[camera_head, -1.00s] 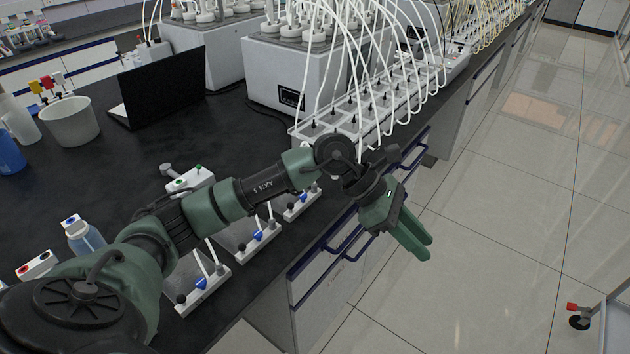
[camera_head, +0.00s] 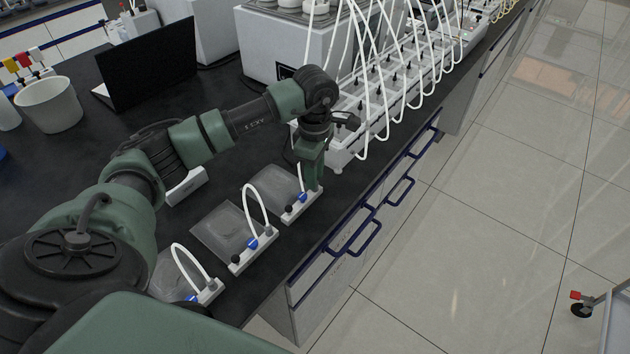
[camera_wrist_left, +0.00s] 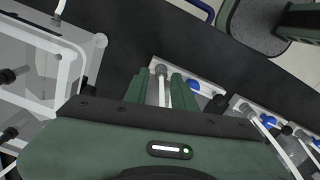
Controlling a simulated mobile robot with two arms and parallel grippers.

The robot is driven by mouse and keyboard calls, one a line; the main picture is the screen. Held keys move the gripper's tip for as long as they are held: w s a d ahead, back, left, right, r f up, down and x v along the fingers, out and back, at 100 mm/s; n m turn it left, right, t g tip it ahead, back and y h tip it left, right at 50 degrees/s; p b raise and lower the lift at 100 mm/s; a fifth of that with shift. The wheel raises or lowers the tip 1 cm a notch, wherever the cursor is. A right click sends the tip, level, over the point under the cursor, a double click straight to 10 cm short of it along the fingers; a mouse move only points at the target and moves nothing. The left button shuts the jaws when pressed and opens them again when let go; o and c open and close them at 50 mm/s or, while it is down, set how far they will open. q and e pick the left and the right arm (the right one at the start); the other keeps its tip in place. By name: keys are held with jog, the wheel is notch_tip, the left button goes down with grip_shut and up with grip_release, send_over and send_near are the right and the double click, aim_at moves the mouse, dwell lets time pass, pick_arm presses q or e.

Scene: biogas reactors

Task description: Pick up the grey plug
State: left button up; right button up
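My left gripper (camera_head: 312,187) points down at the white valve bar (camera_head: 292,212) of the farthest bag. In the left wrist view its two green fingers (camera_wrist_left: 163,72) stand apart, one on each side of a small grey plug (camera_wrist_left: 161,70) at the bar's end. A white tube runs down from there between the fingers. A small gap seems to show beside the plug, and I cannot tell if the fingers touch it. The bar also carries a blue valve (camera_wrist_left: 193,85) and a black knob (camera_wrist_left: 216,102). In the head view the fingers hide the plug. My right gripper is out of view.
Two similar bags with white valve bars (camera_head: 252,252) lie nearer along the bench edge. The grey reactor block (camera_head: 350,150) with white tubes stands close behind the gripper. A laptop (camera_head: 150,65) and a white bucket (camera_head: 50,104) stand farther left. The floor aisle is open at right.

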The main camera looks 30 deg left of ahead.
pick_arm(q)
jog(key=shift+s+d+f, duration=0.1)
jog(key=shift+d+f, duration=0.05)
jog(key=shift+f, duration=0.4)
grip_shut()
notch_tip(320, 180, up, 20)
jog(key=b, duration=0.1)
jog(key=shift+r, duration=0.1)
dwell(0.4)
jog(key=shift+r+p, duration=1.4)
jog(key=shift+p, duration=0.1)
